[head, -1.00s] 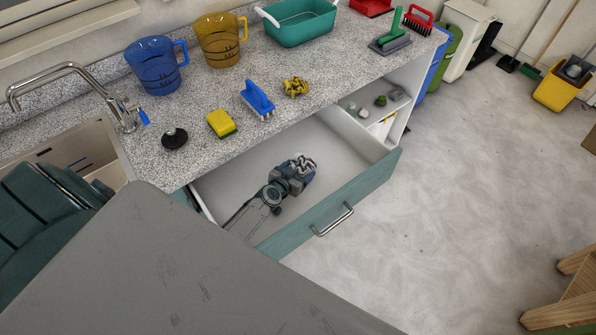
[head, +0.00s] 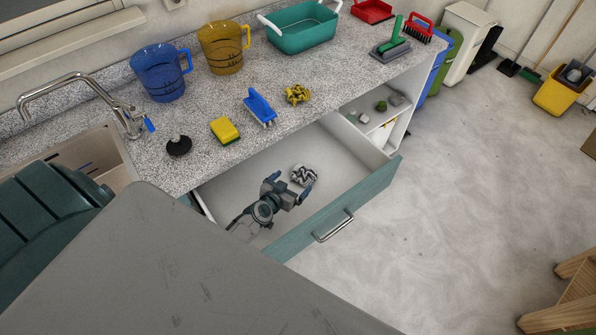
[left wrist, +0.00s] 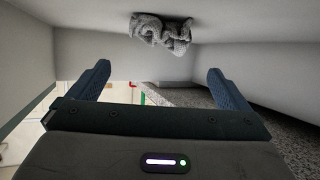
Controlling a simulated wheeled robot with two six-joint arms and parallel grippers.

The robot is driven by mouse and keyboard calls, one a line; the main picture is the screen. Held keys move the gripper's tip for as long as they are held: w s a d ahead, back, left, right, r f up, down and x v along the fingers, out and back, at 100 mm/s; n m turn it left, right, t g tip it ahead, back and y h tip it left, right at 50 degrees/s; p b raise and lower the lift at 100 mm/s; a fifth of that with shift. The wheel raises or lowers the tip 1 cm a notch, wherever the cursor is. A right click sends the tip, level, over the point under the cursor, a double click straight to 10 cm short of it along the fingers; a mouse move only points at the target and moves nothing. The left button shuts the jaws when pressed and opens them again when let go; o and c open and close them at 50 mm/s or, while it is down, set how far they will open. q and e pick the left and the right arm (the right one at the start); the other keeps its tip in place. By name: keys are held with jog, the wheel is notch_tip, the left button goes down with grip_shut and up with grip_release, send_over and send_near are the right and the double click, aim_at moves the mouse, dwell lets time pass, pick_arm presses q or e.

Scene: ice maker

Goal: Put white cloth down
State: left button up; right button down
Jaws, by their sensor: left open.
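The white cloth (head: 303,175) lies crumpled on the floor of the open drawer (head: 233,194), near the drawer's middle. It also shows in the left wrist view (left wrist: 161,31), at the top of the picture and apart from the fingers. My left gripper (head: 291,188) is inside the drawer, just left of and nearer than the cloth. Its two blue fingers are spread wide with nothing between them in the left wrist view (left wrist: 158,85). My right gripper is not in view.
The drawer's teal front (head: 341,212) with its metal handle (head: 334,226) stands pulled out from the counter. On the speckled counter above are a yellow sponge (head: 225,131), a blue brush (head: 259,107) and a yellow scrubber (head: 297,94). An open shelf (head: 372,118) holds small items to the right.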

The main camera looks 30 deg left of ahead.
pick_arm(q)
jog(key=p+v, duration=0.1)
jog(key=v, duration=0.5)
jog(key=shift+s+r, duration=0.1)
jog(key=shift+r, duration=0.05)
dwell(1.2)
